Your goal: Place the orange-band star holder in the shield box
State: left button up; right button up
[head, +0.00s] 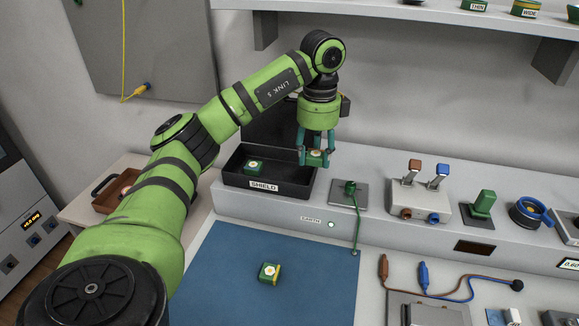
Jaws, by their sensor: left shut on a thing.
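The open black shield box (264,186), labelled SHIELD, stands on the grey ledge with its lid raised behind. One green star holder (254,166) lies inside it at the left. My left gripper (316,159) is shut on another small green star holder (318,157) with a pale top, at the box's right end; its band colour and whether it touches the box are unclear. A third green star holder (268,273) with a yellow-orange band on its right side lies on the blue mat (225,290). My right gripper is out of view.
Brown and blue leads (440,290) lie at front right. The mat is mostly clear.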

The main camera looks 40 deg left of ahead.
pick_arm(q)
send_over(290, 178)
jog(key=f, duration=0.4)
jog(key=shift+d, duration=0.2)
jog(key=shift+a+f+p, duration=0.15)
jog(key=shift+p, duration=0.15)
jog(key=shift+s+f, duration=0.15)
jog(key=shift+f, duration=0.2)
notch_tip(290, 178, down, 3)
jog(key=shift+f+p, duration=0.1)
jog(key=shift+p, duration=0.45)
jog(key=shift+f, duration=0.1)
jog(key=shift+f, duration=0.2)
jog(key=o, duration=1)
